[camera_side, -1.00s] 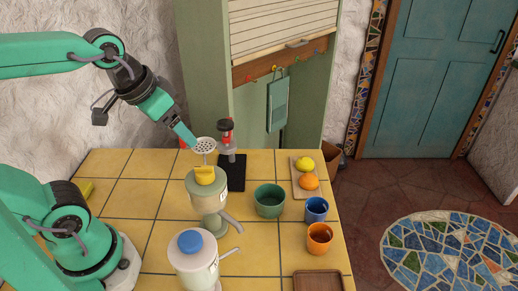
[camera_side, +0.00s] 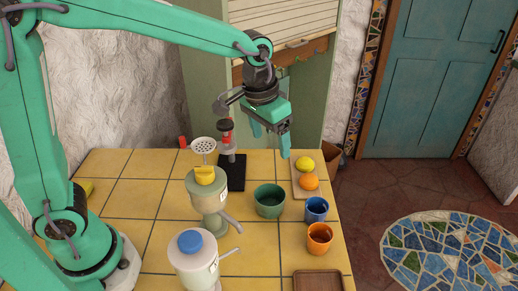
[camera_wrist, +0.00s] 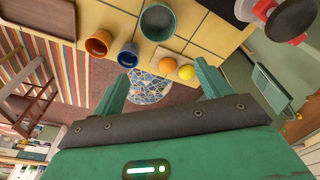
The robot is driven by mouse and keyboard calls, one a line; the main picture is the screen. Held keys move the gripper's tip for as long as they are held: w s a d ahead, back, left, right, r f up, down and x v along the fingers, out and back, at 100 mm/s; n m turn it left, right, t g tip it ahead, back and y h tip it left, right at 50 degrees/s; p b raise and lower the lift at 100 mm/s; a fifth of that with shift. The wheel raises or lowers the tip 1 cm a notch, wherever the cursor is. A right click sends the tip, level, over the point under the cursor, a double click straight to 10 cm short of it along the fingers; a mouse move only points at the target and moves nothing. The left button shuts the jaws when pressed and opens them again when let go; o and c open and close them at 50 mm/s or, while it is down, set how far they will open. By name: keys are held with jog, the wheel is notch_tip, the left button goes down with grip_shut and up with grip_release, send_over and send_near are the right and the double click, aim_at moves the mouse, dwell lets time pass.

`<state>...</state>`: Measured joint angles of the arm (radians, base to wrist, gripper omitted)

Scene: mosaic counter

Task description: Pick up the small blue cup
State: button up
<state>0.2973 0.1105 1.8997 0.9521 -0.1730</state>
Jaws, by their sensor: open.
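The small blue cup (camera_side: 316,209) stands upright near the right edge of the tiled counter, between a green bowl and an orange cup. It also shows in the wrist view (camera_wrist: 128,55), beyond my fingers. My gripper (camera_side: 271,144) is open and empty, held in the air above the back of the counter, clear of the cup. In the wrist view its two green fingers (camera_wrist: 160,86) are spread apart with nothing between them that they touch.
The green bowl (camera_side: 269,201) and orange cup (camera_side: 319,238) stand close beside the blue cup. A board (camera_side: 300,190) with a lemon (camera_side: 305,164) and an orange (camera_side: 309,182) lies behind it. Dispensers (camera_side: 208,205) stand left. A brown tray (camera_side: 318,281) lies in front.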

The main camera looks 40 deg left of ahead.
jog(key=g, duration=0.2)
send_over(317, 210)
jog(key=s, duration=0.2)
notch_tip(317, 210, down, 12)
jog(key=shift+m+y, duration=0.3)
jog(key=shift+m, duration=0.1)
jog(key=shift+w+d+f, duration=0.1)
jog(key=shift+d+f, duration=0.05)
jog(key=shift+f, duration=1.2)
jog(key=shift+s+d+f, duration=0.1)
jog(key=shift+d+f, duration=0.05)
jog(key=shift+f, duration=1.2)
jog(key=shift+w+d+f, duration=0.1)
jog(key=shift+d+f, duration=0.05)
jog(key=shift+f, duration=1.2)
jog(key=c, duration=1.1)
jog(key=shift+r, duration=0.1)
notch_tip(317, 210, up, 10)
